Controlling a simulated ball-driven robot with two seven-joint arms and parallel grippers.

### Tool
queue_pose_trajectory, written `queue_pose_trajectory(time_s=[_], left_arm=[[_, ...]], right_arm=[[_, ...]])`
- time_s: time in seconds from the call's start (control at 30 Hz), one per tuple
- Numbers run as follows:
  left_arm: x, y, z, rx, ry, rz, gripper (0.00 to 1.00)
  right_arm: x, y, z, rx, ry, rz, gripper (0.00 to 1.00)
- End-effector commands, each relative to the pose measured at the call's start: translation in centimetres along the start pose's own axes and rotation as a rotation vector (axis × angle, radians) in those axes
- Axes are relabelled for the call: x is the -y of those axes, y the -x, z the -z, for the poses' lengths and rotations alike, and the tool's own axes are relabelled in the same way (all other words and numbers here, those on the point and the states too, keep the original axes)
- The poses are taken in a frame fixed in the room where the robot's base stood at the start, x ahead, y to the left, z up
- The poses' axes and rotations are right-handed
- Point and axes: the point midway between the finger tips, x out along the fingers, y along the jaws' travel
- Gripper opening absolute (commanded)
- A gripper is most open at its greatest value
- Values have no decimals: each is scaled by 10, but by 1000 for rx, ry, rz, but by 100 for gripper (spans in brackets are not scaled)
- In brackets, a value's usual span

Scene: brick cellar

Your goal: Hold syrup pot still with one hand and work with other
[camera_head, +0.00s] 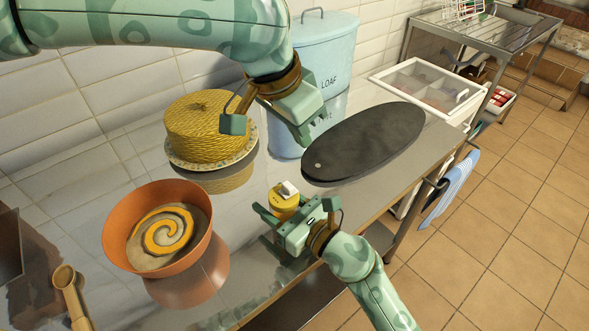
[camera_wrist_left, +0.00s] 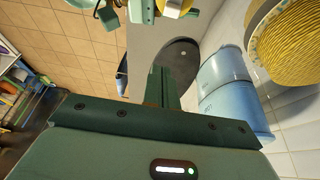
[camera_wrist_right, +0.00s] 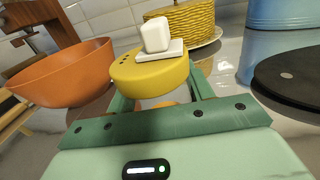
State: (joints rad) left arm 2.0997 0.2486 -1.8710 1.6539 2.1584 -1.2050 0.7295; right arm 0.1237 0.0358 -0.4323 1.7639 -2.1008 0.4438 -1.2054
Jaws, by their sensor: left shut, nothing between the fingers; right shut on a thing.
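The syrup pot appears to be the small yellow pot (camera_head: 283,202) with a white piece on top, near the counter's front edge. It also shows large in the right wrist view (camera_wrist_right: 150,78) and at the top of the left wrist view (camera_wrist_left: 171,9). My right gripper (camera_head: 278,218) is shut around the pot, coming from the lower right. I cannot tell whether the pot rests on the counter. My left gripper (camera_head: 304,138) is shut and empty, above the counter behind the pot; its closed fingers (camera_wrist_left: 164,88) show in the left wrist view.
An orange bowl (camera_head: 113,228) with a swirl inside stands left. A yellow woven-looking round thing (camera_head: 205,125) sits on a plate behind. A blue LOAF bin (camera_head: 332,50) and dark oval board (camera_head: 370,145) stand back right. A wooden spoon (camera_head: 66,285) lies front left.

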Motion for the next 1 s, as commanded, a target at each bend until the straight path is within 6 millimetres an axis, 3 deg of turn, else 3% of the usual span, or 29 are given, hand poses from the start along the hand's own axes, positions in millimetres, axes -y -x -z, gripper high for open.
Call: queue_pose_trajectory(time_s=[0.23, 0.6, 0.8, 1.0], left_arm=[[4, -24, -4, 18, 5, 18, 0], [4, -102, -4, 15, 4, 18, 0], [6, -89, -31, 13, 3, 21, 0], [6, -86, -41, 12, 4, 20, 0]], right_arm=[[0, 0, 0, 0, 0, 0, 26], [0, 0, 0, 0, 0, 0, 26], [0, 0, 0, 0, 0, 0, 26], [0, 0, 0, 0, 0, 0, 26]])
